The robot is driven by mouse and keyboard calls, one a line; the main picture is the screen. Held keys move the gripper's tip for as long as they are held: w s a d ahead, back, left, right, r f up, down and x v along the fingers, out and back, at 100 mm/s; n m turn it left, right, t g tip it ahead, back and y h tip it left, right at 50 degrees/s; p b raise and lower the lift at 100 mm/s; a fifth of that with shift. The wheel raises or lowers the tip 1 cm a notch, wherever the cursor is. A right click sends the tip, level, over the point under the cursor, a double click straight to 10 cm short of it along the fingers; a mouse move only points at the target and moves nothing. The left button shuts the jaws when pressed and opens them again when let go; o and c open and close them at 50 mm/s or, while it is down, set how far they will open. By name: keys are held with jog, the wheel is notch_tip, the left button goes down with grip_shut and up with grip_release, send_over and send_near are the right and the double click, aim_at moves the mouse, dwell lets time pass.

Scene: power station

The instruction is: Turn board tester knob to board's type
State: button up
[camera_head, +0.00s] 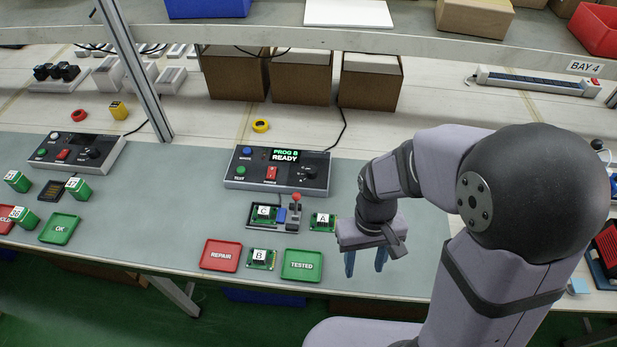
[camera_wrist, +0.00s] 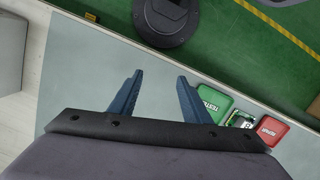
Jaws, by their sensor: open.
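The board tester (camera_head: 277,171) is a grey box on the bench in the head view. Its display (camera_head: 285,156) reads "PROG B READY". Its black knob (camera_head: 310,172) is at the right of its panel. Board C (camera_head: 264,213) lies in the test fixture (camera_head: 292,226) in front of the tester, beside a red-tipped lever (camera_head: 296,200). Board A (camera_head: 322,221) lies right of the fixture. Board B (camera_head: 260,257) lies between the two trays. My gripper (camera_head: 366,262) is open and empty, pointing down right of the green tray; its blue fingers (camera_wrist: 157,97) show apart in the wrist view.
The red REPAIR tray (camera_head: 221,267) and green TESTED tray (camera_head: 285,278) lie at the bench's front edge. A second tester (camera_head: 78,150) stands at left with green blocks (camera_head: 78,188). Boxes (camera_head: 302,81) stand behind. A yellow tape roll (camera_head: 260,126) lies behind the tester.

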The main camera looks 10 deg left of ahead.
aim_at(312, 169)
jog(key=shift+n+t, duration=0.6)
jog(key=shift+t, duration=0.1)
jog(key=w+a+f, duration=0.1)
jog(key=w+a, duration=0.1)
jog(key=w, duration=0.1)
jog(key=w+a+f, duration=0.1)
jog(key=w+a, duration=0.1)
jog(key=w, duration=0.1)
jog(key=w+a+f+b, duration=0.1)
jog(key=w+a, duration=0.1)
jog(key=w, duration=0.1)
jog(key=shift+a, duration=0.2)
jog(key=shift+t+y, duration=0.3)
jog(key=shift+t, duration=0.3)
jog(key=w, duration=0.1)
jog(key=w+a, duration=0.1)
jog(key=w, duration=0.1)
jog(key=w+a, duration=0.1)
jog(key=shift+w+a+r, duration=0.15)
jog(key=shift+w+r, duration=0.1)
jog(key=shift+r, duration=0.15)
jog(key=w+a+r+t+y, duration=0.2)
jog(key=w+a+r+t, duration=0.15)
jog(key=w+r, duration=0.55)
jog(key=shift+w+p+x, duration=0.25)
jog(key=shift+p+x, duration=0.1)
jog(key=shift+x, duration=2.2)
jog(key=shift+w+p+x, duration=0.2)
jog(key=shift+p+x, duration=0.15)
jog(key=shift+x, duration=2.25)
